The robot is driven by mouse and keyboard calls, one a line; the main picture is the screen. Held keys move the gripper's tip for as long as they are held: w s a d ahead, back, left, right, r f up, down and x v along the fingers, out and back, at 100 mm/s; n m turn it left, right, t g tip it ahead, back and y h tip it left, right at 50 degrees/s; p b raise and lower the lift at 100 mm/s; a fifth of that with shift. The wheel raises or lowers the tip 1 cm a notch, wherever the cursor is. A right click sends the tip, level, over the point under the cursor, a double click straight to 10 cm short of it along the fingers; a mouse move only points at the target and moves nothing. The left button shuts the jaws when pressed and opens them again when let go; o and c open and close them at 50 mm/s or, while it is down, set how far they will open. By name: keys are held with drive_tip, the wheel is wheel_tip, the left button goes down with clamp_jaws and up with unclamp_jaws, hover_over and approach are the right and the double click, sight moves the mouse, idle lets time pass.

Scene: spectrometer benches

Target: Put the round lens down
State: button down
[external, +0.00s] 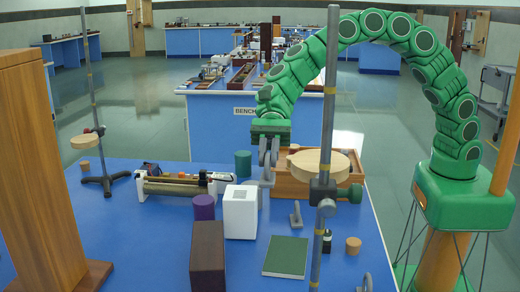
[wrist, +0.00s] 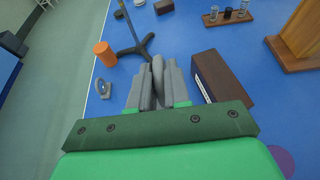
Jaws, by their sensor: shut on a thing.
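My gripper (external: 267,172) points down above the blue bench, in front of the left end of a wooden tray. In the wrist view my gripper (wrist: 158,88) is shut on a grey, rounded piece, which I take to be the round lens (wrist: 158,70). It shows nearly edge-on between the grey fingers, and its glass face is hidden. In the external view the fingers and the held piece blend, and I cannot tell whether it touches the bench. Another small grey ring-shaped piece (external: 296,213) stands on the bench, right of the white box.
Near the gripper are a teal cylinder (external: 243,163), a white box (external: 240,212), a purple cylinder (external: 204,207) and the wooden tray (external: 290,188). A tall grey rod (external: 328,120) rises at the right. A dark brown block (external: 208,258) and green book (external: 286,257) lie nearer; bare blue bench lies between them.

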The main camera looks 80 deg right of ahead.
drive_tip(key=shift+w+a+r, duration=0.25)
drive_tip(key=shift+a+r, duration=0.35)
drive_tip(key=shift+a, duration=0.05)
drive_tip(key=w, duration=0.1)
hover_over(209, 239)
drive_tip(key=shift+s+f, duration=0.15)
drive_tip(key=shift+f, duration=4.6)
drive_tip(key=shift+w+a+f, duration=0.1)
drive_tip(key=shift+w+f, duration=0.1)
drive_tip(key=shift+f, duration=1.45)
drive_tip(key=shift+f, duration=0.1)
